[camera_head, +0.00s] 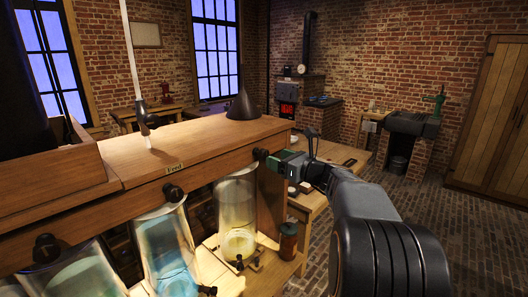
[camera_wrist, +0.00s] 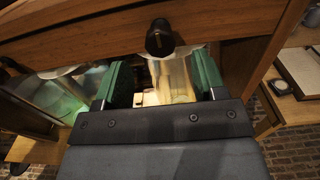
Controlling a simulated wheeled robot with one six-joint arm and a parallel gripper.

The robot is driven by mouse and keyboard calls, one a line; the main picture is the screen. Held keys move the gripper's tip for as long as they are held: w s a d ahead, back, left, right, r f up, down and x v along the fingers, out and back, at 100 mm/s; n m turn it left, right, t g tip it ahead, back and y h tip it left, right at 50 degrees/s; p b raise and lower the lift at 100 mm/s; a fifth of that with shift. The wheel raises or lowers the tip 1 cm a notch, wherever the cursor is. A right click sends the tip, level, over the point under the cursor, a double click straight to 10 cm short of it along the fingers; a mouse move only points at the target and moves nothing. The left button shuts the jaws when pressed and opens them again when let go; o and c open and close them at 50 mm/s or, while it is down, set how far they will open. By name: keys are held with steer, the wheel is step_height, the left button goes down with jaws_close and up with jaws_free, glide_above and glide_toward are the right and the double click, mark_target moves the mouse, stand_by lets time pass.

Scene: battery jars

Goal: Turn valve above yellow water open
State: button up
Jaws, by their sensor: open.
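The jar of yellow water (camera_head: 238,242) is the rightmost glass jar under the wooden beam, with a shallow pale yellow layer at its bottom. The black valve knob (camera_head: 260,154) above it sticks out of the beam's front; it also shows in the wrist view (camera_wrist: 160,40). My gripper (camera_head: 282,161) is close to this knob, on its right in the head view. In the wrist view, the green fingers of my gripper (camera_wrist: 160,78) are spread apart with nothing between them. The knob appears just beyond them, roughly centred. Whether a finger touches it I cannot tell.
Other black knobs (camera_head: 168,192) sit along the beam (camera_head: 120,185), above jars of blue water (camera_head: 172,285) and green water (camera_head: 72,283). A brown jar (camera_head: 288,242) stands right of the yellow one. A black cone (camera_head: 243,104) sits on top. Brick floor (camera_head: 400,195) is open at right.

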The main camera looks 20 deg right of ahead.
mark_target(266, 154)
steer(key=p+x, duration=0.1)
steer(key=x, duration=0.5)
steer(key=shift+w+a, duration=0.15)
steer(key=shift+w, duration=0.1)
steer(key=shift+c, duration=0.4)
steer(key=c, duration=0.8)
